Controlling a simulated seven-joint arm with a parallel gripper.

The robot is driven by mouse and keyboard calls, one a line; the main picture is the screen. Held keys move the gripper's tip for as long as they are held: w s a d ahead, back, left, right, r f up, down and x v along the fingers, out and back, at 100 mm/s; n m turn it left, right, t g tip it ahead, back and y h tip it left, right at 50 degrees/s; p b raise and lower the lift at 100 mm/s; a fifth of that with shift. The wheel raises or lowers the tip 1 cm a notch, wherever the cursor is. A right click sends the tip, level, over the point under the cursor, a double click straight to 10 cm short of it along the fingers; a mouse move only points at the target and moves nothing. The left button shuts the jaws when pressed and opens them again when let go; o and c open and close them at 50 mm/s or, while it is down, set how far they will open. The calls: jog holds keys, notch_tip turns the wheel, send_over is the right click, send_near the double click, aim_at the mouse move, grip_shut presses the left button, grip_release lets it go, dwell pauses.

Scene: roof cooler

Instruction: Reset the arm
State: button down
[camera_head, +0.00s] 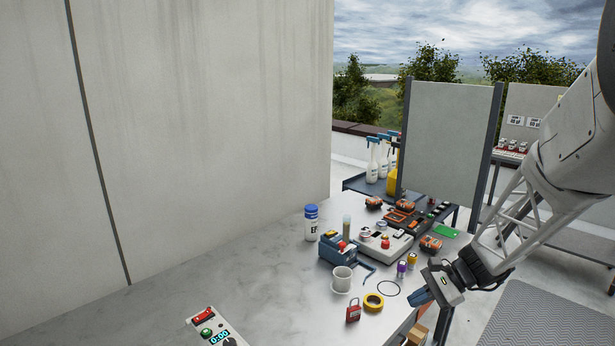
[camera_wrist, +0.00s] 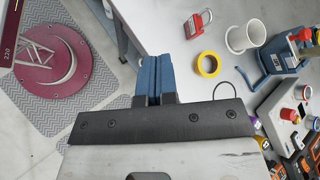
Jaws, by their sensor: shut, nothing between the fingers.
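My gripper (camera_head: 421,297) is at the lower right of the head view, beside the right edge of the table (camera_head: 270,275). Its blue fingers also show in the wrist view (camera_wrist: 153,75), pressed together with nothing between them. In the head view a roll of yellow tape (camera_head: 373,302) and a red padlock (camera_head: 353,311) lie on the table to the left of the fingers. In the wrist view the fingers are over the table's edge and the tape (camera_wrist: 208,64) is to their right.
A white cup (camera_head: 342,279), a blue-grey device (camera_head: 338,249), a white box with a red button (camera_head: 385,243) and a blue-capped jar (camera_head: 311,222) crowd the right half of the table. A panel with a timer (camera_head: 217,332) is at the front. The table's left part is clear.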

jog(key=s+a+r+n+h, duration=0.2)
jog(key=s+r+n+h, duration=0.1)
jog(key=s, duration=0.5)
jog(key=s+a+r+n+t+h, duration=0.1)
jog(key=s+a+r+n+h, duration=0.2)
jog(key=s, duration=0.6)
jog(key=s+a+r+n+t+h, duration=0.1)
jog(key=s+r+n+h, duration=0.3)
jog(key=s, duration=0.5)
jog(key=shift+s+a+r+n+h, duration=0.2)
jog(key=shift+a+r+n+h, duration=0.2)
jog(key=shift+a+r+n, duration=0.6)
jog(key=shift+d+r, duration=0.25)
